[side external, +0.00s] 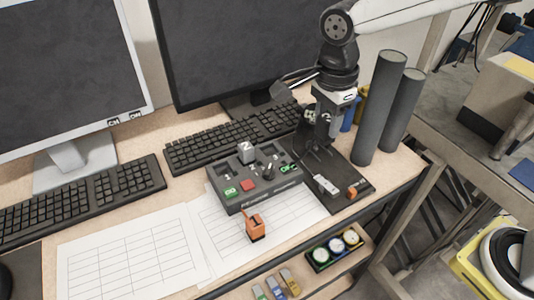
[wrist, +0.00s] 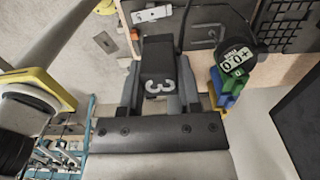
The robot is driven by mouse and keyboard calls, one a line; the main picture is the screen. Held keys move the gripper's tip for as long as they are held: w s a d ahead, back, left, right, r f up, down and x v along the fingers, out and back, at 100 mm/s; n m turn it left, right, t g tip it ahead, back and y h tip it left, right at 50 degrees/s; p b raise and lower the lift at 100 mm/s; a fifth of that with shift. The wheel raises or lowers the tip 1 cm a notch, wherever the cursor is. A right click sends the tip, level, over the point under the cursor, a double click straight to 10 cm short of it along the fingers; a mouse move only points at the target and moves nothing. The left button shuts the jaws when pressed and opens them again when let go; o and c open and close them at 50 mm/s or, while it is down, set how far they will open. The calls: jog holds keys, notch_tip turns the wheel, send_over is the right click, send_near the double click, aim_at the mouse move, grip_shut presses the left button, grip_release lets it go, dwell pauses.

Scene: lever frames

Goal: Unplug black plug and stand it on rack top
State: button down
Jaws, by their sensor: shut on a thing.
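My gripper (side external: 323,138) is over the black board at the right of the desk. In the wrist view its fingers (wrist: 158,80) are shut on a black plug (wrist: 158,58) marked with a pale 3, one finger along each side. In the side view the plug is hard to make out against the dark board (side external: 350,178). Whether its lower end is in a socket or clear of it cannot be told. A grey box (side external: 232,203), possibly the rack, stands left of the board. A grey block (side external: 246,152) marked 2 stands on its top, near the back.
Two tall dark cylinders (side external: 381,108) stand close right of my gripper. Keyboards (side external: 230,137) lie behind. An orange piece (side external: 256,226) stands on papers in front.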

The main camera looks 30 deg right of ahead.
jog(key=shift+r, duration=0.8)
jog(key=shift+s, duration=0.1)
jog(key=s+a+f, duration=0.2)
jog(key=s, duration=0.5)
jog(key=s+a+f, duration=0.1)
jog(key=s+f, duration=0.1)
jog(key=s, duration=0.6)
jog(key=shift+a+f, duration=0.25)
jog(key=shift+a, duration=0.1)
